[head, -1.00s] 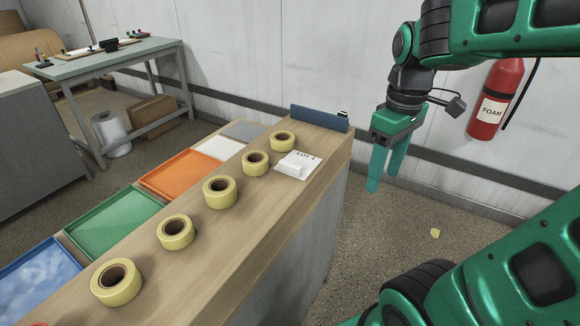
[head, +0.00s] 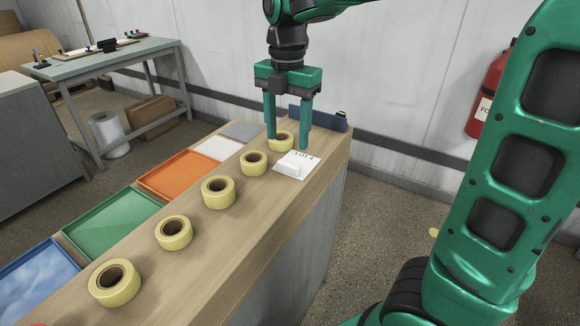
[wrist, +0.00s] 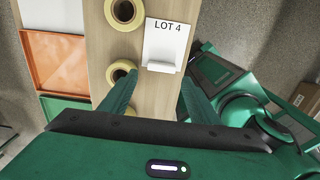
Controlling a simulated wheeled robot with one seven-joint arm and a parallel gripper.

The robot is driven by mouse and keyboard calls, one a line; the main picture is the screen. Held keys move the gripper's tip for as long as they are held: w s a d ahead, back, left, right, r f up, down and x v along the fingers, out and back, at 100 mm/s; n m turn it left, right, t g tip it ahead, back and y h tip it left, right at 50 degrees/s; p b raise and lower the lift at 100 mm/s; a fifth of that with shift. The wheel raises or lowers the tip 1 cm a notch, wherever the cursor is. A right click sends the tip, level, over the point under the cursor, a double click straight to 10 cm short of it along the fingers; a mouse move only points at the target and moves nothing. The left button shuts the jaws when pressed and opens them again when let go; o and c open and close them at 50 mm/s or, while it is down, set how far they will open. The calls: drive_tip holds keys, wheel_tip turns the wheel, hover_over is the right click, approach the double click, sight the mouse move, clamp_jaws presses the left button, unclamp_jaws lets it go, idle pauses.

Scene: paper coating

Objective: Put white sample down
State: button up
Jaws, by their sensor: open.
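A small white block (head: 289,168), which seems to be the white sample, lies on the near part of a white card (head: 300,155) marked LOT 4, at the far end of the wooden counter. In the wrist view the block (wrist: 162,67) lies at the card's lower edge. My gripper (head: 288,142) is open and empty, pointing down above the far end of the counter close to the card. In the wrist view its fingers (wrist: 157,92) are spread on either side, with the block beyond and between them.
Several yellow tape rolls (head: 219,192) stand in a row along the counter (head: 236,242). Blue, green (head: 111,224), orange (head: 179,174) and white trays (head: 217,148) lie along its left side. A dark blue upright panel (head: 318,119) stands at the far end.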

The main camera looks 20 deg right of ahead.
sight(288, 164)
drive_tip(key=shift+s+f, duration=0.2)
drive_tip(key=shift+f, duration=3.8)
drive_tip(key=c, duration=0.9)
drive_tip(key=shift+r, duration=0.15)
